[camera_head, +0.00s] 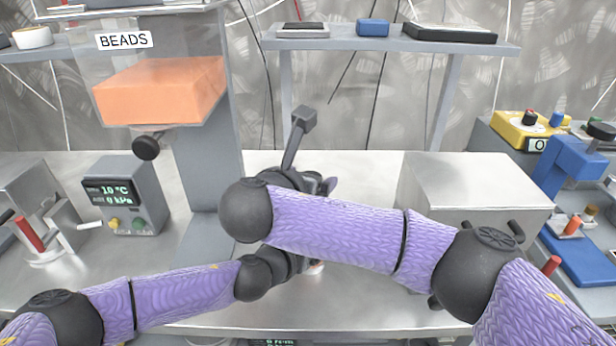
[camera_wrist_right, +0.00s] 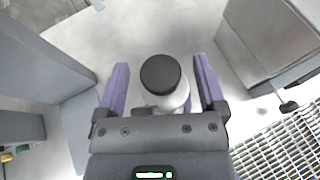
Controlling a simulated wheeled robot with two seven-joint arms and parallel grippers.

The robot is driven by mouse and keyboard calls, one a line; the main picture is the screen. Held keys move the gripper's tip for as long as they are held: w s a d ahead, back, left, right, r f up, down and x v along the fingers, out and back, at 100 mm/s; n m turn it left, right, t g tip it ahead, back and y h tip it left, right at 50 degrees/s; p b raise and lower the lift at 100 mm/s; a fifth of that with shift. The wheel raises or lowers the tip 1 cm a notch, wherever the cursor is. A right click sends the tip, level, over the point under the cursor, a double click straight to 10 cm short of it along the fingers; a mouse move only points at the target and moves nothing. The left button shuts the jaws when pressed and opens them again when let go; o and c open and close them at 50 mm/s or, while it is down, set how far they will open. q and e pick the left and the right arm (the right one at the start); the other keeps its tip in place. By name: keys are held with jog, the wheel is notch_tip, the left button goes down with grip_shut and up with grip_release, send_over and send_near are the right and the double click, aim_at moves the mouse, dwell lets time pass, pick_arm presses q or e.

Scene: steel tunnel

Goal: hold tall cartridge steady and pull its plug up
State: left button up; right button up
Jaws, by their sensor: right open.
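The tall cartridge shows in the right wrist view as a pale cylinder (camera_wrist_right: 172,101) topped by a round dark plug (camera_wrist_right: 161,74). My right gripper (camera_wrist_right: 162,68) is open, with one purple finger on each side of the plug and visible gaps between. In the head view my right gripper (camera_head: 320,184) is partly hidden behind its own wrist, and the cartridge is mostly covered by my arms. My left arm reaches in low from the left; its dark wrist (camera_head: 283,263) ends behind my right forearm, so its fingers are hidden.
A steel box (camera_head: 475,182) stands right of the arms. A gauge box (camera_head: 126,195) and the BEADS hopper (camera_head: 160,90) on a grey column stand left. A blue press (camera_head: 572,170) and yellow control box (camera_head: 527,130) are far right. A shelf (camera_head: 385,45) spans the back.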

pick_arm(q)
jog(key=shift+f, duration=0.1)
pick_arm(e)
notch_tip(320, 180, up, 10)
